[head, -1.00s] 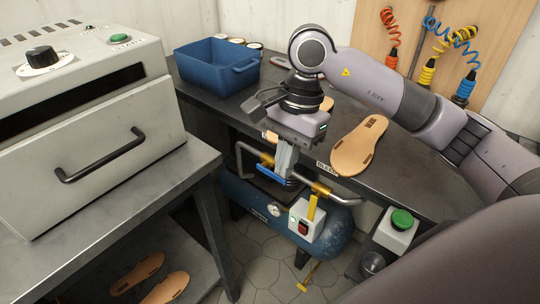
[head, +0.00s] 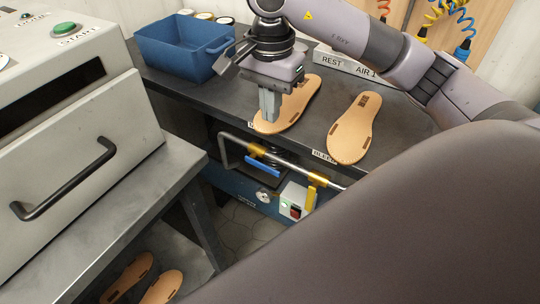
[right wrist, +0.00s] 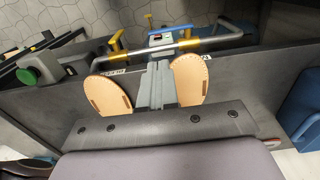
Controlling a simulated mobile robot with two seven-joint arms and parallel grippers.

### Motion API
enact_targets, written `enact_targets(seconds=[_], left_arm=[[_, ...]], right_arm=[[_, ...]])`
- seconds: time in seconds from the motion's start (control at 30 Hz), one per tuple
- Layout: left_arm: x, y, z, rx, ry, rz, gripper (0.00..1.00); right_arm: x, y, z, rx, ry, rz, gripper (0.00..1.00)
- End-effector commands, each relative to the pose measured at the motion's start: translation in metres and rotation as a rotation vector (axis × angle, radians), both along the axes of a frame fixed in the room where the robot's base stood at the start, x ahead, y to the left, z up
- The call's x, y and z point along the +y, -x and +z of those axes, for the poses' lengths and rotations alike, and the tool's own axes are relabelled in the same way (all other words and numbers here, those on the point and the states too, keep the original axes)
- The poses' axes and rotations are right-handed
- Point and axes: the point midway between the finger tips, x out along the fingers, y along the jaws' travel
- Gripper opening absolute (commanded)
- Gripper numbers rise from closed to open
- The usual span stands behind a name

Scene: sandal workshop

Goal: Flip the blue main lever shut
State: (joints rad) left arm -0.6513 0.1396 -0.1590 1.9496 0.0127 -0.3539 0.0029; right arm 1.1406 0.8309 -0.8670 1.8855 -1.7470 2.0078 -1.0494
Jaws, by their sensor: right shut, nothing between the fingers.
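The blue main lever (head: 262,166) sits on the metal pipe (head: 285,162) below the bench's front edge. It looks roughly parallel to the pipe, a little below it in the picture. It also shows in the right wrist view (right wrist: 170,29), beyond the pipe. My right gripper (head: 269,118) is shut and empty. It is above the bench, in front of a tan sole, up and back from the lever and apart from it. In the right wrist view its fingers (right wrist: 157,68) point toward the pipe. My left gripper is not in view.
A yellow lever (head: 312,187) hangs across the same pipe, near a switch box (head: 294,200). Two tan soles (head: 297,100) (head: 352,130) lie on the dark bench (head: 205,100), with a blue bin (head: 180,47) behind. A grey press (head: 75,130) stands at left.

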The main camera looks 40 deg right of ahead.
Motion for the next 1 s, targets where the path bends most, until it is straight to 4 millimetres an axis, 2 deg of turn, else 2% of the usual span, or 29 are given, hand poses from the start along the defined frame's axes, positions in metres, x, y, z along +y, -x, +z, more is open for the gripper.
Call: enact_targets(seconds=[0.17,0.5,0.7,0.83,1.0], left_arm=[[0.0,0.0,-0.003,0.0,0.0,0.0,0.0],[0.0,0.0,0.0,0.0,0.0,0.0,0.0],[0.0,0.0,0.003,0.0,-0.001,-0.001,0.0],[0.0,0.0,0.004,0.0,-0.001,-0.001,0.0],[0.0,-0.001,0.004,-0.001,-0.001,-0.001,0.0]], right_arm=[[0.0,0.001,-0.021,0.004,0.0,0.0,0.0],[0.0,0.001,-0.091,0.007,0.0,0.0,0.0],[0.0,0.001,-0.122,0.004,-0.001,0.001,0.0],[0.0,0.001,-0.133,0.003,-0.001,0.0,0.0],[0.0,0.0,-0.138,0.0,0.0,0.001,0.0]])
